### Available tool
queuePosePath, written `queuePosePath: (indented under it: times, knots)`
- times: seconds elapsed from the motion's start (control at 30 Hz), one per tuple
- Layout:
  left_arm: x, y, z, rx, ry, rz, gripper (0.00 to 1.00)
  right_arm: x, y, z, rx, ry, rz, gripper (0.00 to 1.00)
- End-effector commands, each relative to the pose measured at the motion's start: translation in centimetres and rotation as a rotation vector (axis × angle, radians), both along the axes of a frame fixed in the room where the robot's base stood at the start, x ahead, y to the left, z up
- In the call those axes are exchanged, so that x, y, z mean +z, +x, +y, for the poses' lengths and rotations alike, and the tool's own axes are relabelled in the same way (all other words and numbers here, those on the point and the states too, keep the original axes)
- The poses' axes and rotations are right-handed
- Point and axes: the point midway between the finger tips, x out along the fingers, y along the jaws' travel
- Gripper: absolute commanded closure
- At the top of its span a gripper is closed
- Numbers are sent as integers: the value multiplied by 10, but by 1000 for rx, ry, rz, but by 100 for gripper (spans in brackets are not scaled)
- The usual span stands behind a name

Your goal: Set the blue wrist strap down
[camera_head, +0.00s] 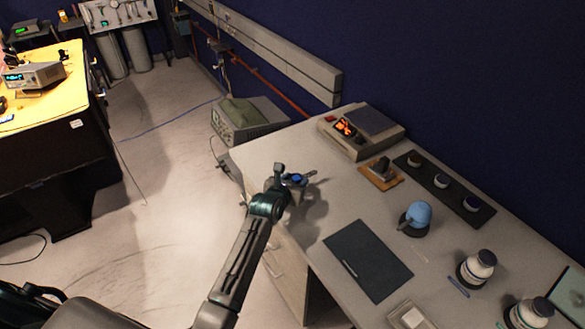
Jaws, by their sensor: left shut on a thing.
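The blue wrist strap (297,178) is a small blue patch at the end of my left gripper (300,177). The left gripper is shut on it, over the left edge of the grey bench (330,209). A shadow falls on the bench top just right of the gripper. Most of the strap is hidden by the gripper, and I cannot tell whether it touches the bench. My right gripper is not in view.
A dark flat mat (355,250) lies right of my arm. A blue rounded object (417,214), white jars (477,267), a dark strip with several small pots (443,181) and a boxy device (362,132) stand on the bench. Bare bench top lies between the gripper and these.

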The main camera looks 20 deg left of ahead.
Motion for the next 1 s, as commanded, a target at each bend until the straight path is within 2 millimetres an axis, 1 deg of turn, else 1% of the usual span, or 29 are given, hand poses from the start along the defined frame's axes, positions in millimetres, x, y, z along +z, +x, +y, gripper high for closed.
queuePosePath:
  times: [0.03, 0.1, 0.2, 0.3, 0.4, 0.57, 0.67, 0.73, 0.8, 0.9, 1.0]
  knots:
    - [-6, 12, 7, 1, 3, -1, 76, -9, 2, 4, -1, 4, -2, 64]
    - [-9, 28, 16, 1, 2, -3, 76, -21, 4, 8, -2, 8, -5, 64]
    - [-14, 46, 26, 1, 2, -2, 76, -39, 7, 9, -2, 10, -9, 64]
    - [-14, 59, 33, 1, 0, -2, 76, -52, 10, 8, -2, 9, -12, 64]
    - [-13, 67, 38, 1, 1, -1, 76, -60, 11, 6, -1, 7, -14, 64]
    - [-11, 72, 40, 0, -1, 1, 76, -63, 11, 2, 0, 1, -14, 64]
    - [-20, 72, 40, 0, -1, 2, 76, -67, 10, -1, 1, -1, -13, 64]
    - [-31, 72, 40, 0, -2, 4, 76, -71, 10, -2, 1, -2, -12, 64]
    - [-35, 72, 40, 0, -3, 5, 76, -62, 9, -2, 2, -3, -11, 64]
    - [-43, 72, 40, 0, -1, 2, 76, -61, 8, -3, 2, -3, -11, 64]
    - [-44, 72, 40, 0, 0, 0, 76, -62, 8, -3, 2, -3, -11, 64]
